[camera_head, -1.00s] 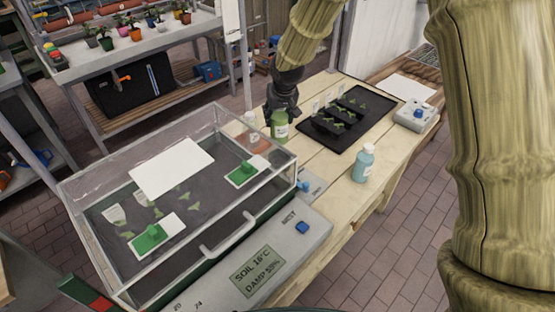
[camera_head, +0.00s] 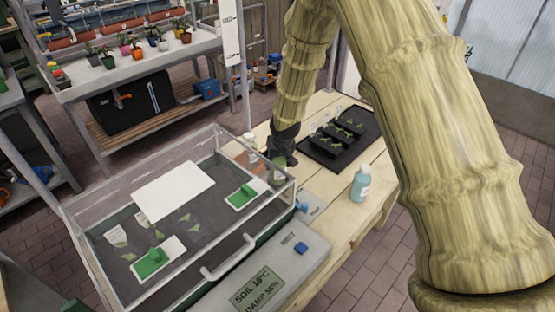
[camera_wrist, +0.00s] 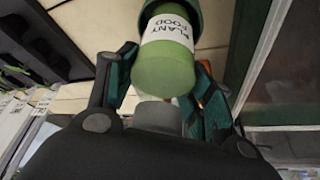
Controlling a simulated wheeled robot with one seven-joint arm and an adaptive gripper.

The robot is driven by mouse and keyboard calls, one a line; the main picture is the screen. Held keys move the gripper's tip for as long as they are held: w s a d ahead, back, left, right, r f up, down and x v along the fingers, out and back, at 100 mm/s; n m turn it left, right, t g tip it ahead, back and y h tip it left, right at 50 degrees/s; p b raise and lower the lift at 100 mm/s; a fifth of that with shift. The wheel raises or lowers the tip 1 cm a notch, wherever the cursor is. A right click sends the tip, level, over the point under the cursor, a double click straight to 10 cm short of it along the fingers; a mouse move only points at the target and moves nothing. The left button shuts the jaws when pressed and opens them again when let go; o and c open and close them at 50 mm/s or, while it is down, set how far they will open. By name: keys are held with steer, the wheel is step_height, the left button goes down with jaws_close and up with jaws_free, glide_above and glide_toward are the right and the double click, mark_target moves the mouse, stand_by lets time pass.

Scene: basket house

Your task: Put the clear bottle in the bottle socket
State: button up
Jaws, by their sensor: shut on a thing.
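My gripper (camera_head: 281,155) is shut on a green bottle (camera_wrist: 165,68) with a white "PLANT FOOD" label. In the head view the held bottle (camera_head: 277,173) is low beside the far right corner of the clear-walled box, partly hidden by my gripper. A pale blue bottle (camera_head: 361,183) with a white cap stands upright on the table to the right. A white-capped bottle with orange-pink contents (camera_head: 249,146) stands behind the box's far wall. Which bottle the task calls clear, I cannot tell. A grey plate with a blue part (camera_head: 305,207) lies beside the box; no socket is clearly made out.
The clear-walled box (camera_head: 140,175) holds leaves, green-handled pieces and a white sheet. A grey control panel (camera_head: 290,265) runs along its front. A black tray (camera_head: 340,155) with seedlings lies at the back right.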

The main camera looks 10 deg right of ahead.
steer(key=shift+f, duration=0.15)
steer(key=shift+f, duration=0.15)
steer(key=o, duration=1.2)
steer(key=shift+o, duration=0.2)
steer(key=b+v, duration=0.2)
steer(key=v, duration=1)
steer(key=shift+b, duration=0.4)
